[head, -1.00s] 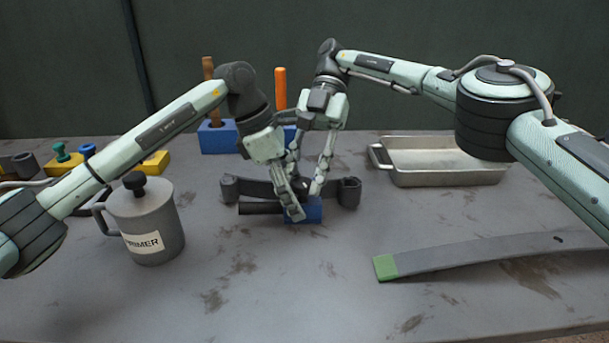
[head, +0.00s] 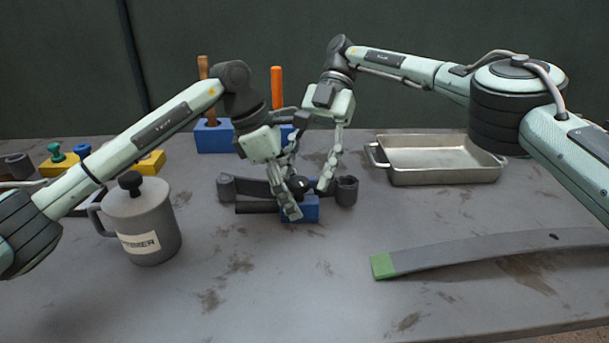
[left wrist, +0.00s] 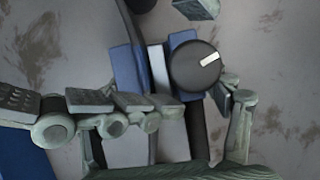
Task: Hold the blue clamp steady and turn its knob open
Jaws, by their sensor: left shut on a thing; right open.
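The blue clamp (head: 301,210) sits at the middle of the table on a dark spring bar with rolled ends (head: 346,190). Its round dark knob (left wrist: 194,66) shows in the left wrist view with a white mark slanting up to the right. My left gripper (head: 291,207) is shut on the clamp from the left, and its fingers hide part of it. My right gripper (head: 316,186) is open just above and right of the clamp, around or close beside the knob; contact cannot be told. One of its fingertips shows at the top of the left wrist view (left wrist: 196,8).
A grey mug-like can (head: 150,215) stands front left. A metal tray (head: 440,178) is at the back right. A long strip with a green end (head: 384,266) lies front right. Blue blocks with upright handles (head: 213,137) and yellow blocks (head: 58,166) stand behind.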

